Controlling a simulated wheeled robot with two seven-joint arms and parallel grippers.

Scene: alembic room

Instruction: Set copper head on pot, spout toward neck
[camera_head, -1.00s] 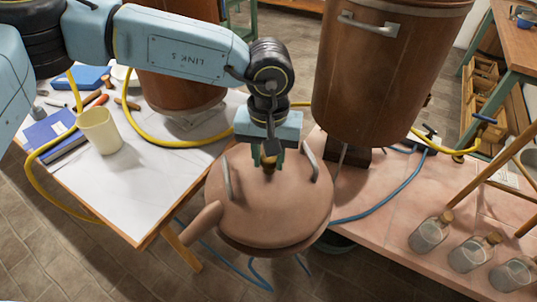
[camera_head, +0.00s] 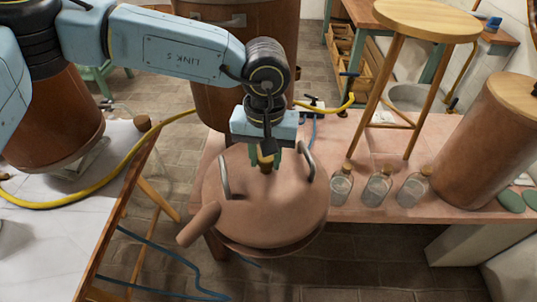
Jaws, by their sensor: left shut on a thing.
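The copper head (camera_head: 270,210) is a wide pinkish-copper dome with two metal handles and a knob on top. My left gripper (camera_head: 266,158) is shut on its knob and holds it in front of the tiled bench. The head looks roughly level, and its short spout (camera_head: 199,224) points to the lower left. What lies directly beneath the head is hidden by it. I cannot make out the pot or its neck for sure. My right gripper is not in view.
A large copper vessel (camera_head: 215,80) stands behind the head; another (camera_head: 55,120) is on the white-topped table at left. Several corked bottles (camera_head: 378,188), a wooden stool (camera_head: 425,20) and a copper cylinder (camera_head: 487,145) occupy the tiled bench. Blue hoses (camera_head: 165,262) hang at lower left.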

